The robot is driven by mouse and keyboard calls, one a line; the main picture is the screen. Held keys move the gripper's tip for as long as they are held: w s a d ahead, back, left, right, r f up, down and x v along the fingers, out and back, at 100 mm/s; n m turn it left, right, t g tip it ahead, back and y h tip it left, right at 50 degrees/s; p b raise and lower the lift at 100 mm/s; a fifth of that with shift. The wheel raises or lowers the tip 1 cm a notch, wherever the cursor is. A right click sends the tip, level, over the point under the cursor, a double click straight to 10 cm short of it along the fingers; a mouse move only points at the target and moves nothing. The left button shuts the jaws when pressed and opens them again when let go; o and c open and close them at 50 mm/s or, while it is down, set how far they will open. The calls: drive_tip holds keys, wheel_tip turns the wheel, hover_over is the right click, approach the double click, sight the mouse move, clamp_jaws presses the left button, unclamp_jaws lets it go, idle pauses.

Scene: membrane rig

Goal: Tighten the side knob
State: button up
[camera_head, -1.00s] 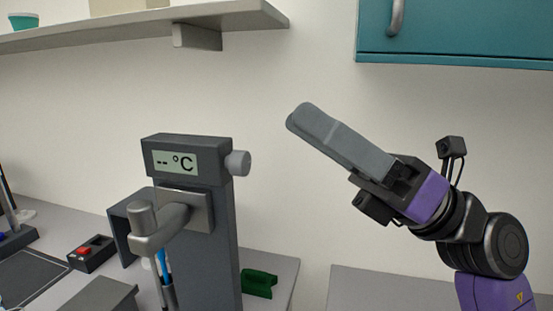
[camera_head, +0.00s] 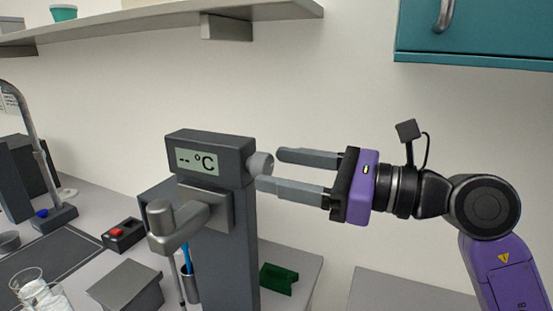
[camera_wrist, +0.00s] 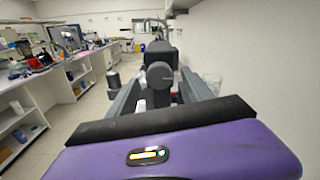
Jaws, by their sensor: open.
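The side knob (camera_head: 260,164) is a short grey cylinder on the right side of the dark rig head (camera_head: 210,153), whose display reads "-- °C". In the wrist view the round knob face (camera_wrist: 159,75) sits ahead, between the two fingers. My gripper (camera_head: 268,170) is open and level, pointing left at the knob. Its far fingertip is just right of the knob and its near fingertip overlaps the knob's lower edge in the head view. I cannot tell whether either finger touches it.
A red-button box (camera_head: 123,235), a grey block (camera_head: 126,287) and a green holder (camera_head: 278,279) stand on the bench. A shelf (camera_head: 160,20) and teal cabinet (camera_head: 480,28) hang above. Glassware (camera_head: 38,292) stands front left.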

drive_tip(key=shift+x, duration=0.8)
clamp_jaws()
